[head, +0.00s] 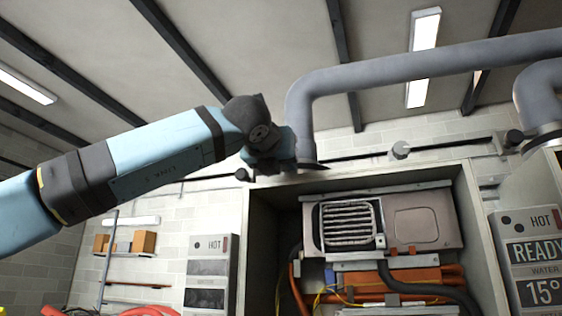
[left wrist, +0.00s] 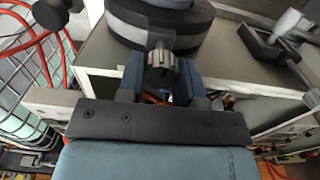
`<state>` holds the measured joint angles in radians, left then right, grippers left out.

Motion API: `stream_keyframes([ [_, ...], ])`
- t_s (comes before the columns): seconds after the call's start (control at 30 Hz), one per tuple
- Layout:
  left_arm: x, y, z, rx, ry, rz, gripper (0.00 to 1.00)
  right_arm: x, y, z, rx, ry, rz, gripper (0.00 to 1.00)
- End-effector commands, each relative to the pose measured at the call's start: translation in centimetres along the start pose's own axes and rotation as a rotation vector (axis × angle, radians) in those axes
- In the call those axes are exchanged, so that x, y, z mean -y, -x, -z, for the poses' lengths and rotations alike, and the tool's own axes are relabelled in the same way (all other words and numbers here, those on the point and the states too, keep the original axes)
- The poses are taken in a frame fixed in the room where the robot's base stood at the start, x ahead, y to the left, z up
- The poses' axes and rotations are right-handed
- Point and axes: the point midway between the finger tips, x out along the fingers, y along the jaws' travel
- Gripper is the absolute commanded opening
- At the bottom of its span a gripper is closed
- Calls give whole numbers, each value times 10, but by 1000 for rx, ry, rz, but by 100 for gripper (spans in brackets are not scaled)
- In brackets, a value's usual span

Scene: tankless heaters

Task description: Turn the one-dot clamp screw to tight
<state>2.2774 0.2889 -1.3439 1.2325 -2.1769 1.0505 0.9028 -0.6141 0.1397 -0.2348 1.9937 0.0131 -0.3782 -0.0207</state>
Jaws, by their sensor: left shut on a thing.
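The clamp screw (left wrist: 161,66) is a small ribbed grey knob in the left wrist view. It sticks out from a grey clamp band (left wrist: 125,33) around a dark round collar (left wrist: 190,42). My left gripper (left wrist: 160,82) is shut on the screw, with one blue finger on each side. In the head view my left gripper (head: 288,153) is at the lower end of the grey pipe (head: 300,105), above the cabinet, and hides the clamp there. No dot mark or tight mark can be made out. My right gripper is not in view.
The open cabinet (head: 480,235) holds a heater unit (head: 420,225) with hoses and wires. A second pipe (head: 540,95) with a clamp band stands at the right. A READY panel (head: 535,255) is at the right.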

Motion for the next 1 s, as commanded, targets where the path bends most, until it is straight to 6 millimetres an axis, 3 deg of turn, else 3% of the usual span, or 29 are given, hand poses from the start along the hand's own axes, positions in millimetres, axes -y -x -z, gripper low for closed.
stream_keyframes([
  [0.37, 0, 0, 2, -2, -93, 1, 9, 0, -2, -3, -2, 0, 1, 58],
  [1.0, -1, -1, 1, -2, -659, 1, 9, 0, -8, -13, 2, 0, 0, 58],
])
